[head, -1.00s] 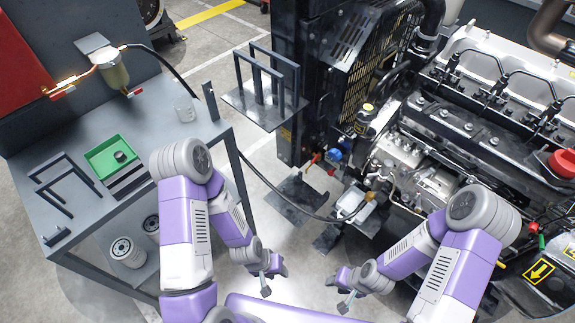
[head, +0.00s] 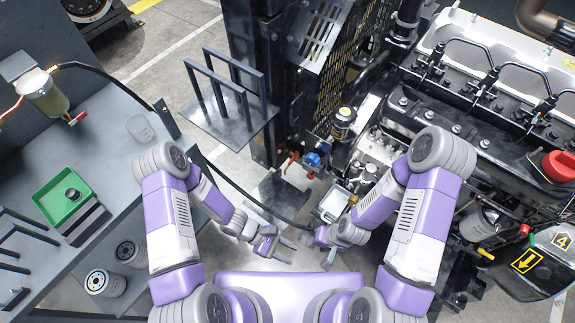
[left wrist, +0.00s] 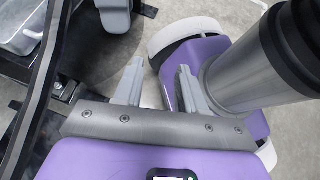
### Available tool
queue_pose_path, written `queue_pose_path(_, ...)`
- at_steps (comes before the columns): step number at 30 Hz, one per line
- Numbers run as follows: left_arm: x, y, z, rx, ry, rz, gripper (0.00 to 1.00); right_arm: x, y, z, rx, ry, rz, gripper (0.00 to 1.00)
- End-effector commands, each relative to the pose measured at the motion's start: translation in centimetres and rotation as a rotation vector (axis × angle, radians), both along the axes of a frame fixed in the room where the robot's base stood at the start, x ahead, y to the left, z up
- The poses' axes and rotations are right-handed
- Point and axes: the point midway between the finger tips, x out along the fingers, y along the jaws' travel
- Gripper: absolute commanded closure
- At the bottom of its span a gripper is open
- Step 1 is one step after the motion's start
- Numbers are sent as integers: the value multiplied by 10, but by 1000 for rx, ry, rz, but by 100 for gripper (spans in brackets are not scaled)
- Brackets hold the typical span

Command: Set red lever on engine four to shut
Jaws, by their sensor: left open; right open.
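The engine (head: 480,140) fills the right of the head view, and a yellow 4 label (head: 563,240) shows at its lower right. A small red lever (head: 291,160) sits low by the radiator end, beside a blue part. A small red part (head: 524,229) is near the label. I cannot tell which is the task's lever, nor its setting. My left gripper (head: 283,252) is open and empty, below the radiator-end lever and apart from it. Its spread fingers show in the left wrist view (left wrist: 158,88). My right gripper (head: 327,259) is open and empty beside it.
A grey bench (head: 105,150) at the left holds a green tray (head: 48,190), a glass beaker (head: 141,128) and a filter with a red-handled valve (head: 78,118). A rack stand (head: 225,115) is behind. A black hose (head: 240,190) crosses to the engine.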

Motion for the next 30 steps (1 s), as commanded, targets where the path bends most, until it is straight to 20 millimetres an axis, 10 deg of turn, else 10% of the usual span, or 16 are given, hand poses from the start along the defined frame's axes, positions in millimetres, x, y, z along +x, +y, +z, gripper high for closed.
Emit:
queue_pose_path(7, 114, -43, 16, -353, 169, 632, 60, 0, 0, 6, 0, -1, 0, 60)
queue_pose_path(15, 218, -2, 10, -607, 102, 1202, 60, 0, 0, 10, 0, -1, 0, 60)
queue_pose_path(22, 248, 33, 5, -683, 13, 1430, 60, 0, 0, 11, 0, -1, 0, 60)
queue_pose_path(30, 277, 23, 3, -693, -3, 1452, 60, 0, 0, -1, 0, -1, 0, 60)
